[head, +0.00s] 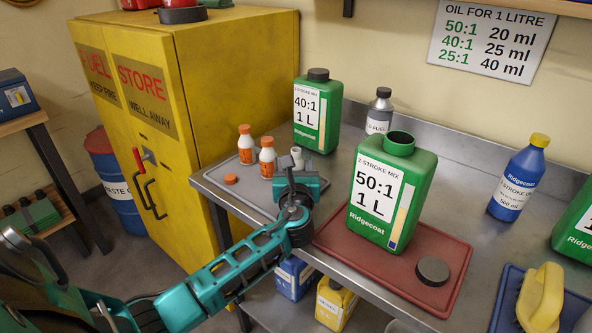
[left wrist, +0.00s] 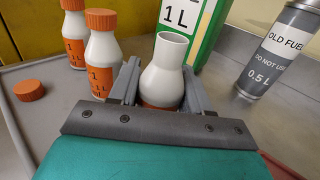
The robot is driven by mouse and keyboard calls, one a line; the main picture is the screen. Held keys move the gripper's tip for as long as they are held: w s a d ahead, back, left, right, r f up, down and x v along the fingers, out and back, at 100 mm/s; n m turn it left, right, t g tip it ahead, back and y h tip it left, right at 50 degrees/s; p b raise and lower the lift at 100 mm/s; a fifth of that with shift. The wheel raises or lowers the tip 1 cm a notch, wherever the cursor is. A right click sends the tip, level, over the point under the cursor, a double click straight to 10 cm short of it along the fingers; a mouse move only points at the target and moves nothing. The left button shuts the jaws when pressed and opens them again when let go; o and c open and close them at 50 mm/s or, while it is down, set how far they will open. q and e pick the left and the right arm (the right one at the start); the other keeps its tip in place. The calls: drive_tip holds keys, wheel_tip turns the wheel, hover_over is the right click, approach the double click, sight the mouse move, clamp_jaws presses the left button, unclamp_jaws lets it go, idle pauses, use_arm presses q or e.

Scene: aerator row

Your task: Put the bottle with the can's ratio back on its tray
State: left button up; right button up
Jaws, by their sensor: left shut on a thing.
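My left gripper (head: 292,180) is shut on a white, uncapped bottle (head: 297,156) with an orange band. The left wrist view shows the bottle (left wrist: 166,68) upright between the fingers (left wrist: 158,88); its ratio is hidden. It is at the right end of the grey tray (head: 222,178); I cannot tell whether it touches. Two capped white bottles with orange labels, one (head: 245,145) behind the other (head: 267,158), stand on that tray beside a loose orange cap (head: 231,179). The open green 50:1 can (head: 390,195) stands on the red tray (head: 330,238). My right gripper is not in view.
A black cap (head: 433,271) lies on the red tray. A green 40:1 can (head: 317,112) and an old-fuel bottle (head: 380,112) stand behind. A blue oil bottle (head: 518,178) and a yellow-handled thing (head: 541,297) are at right. A ratio chart (head: 492,40) hangs on the wall.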

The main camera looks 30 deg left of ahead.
use_arm(q)
drive_tip(key=shift+f, duration=0.1)
drive_tip(key=shift+f, duration=0.1)
drive_tip(key=shift+f, duration=0.15)
drive_tip(key=o, duration=1)
drive_tip(key=shift+o, duration=0.2)
drive_tip(key=shift+r, duration=0.35)
drive_tip(key=v, duration=1.2)
drive_tip(key=shift+p, duration=0.4)
drive_tip(key=shift+f, duration=0.1)
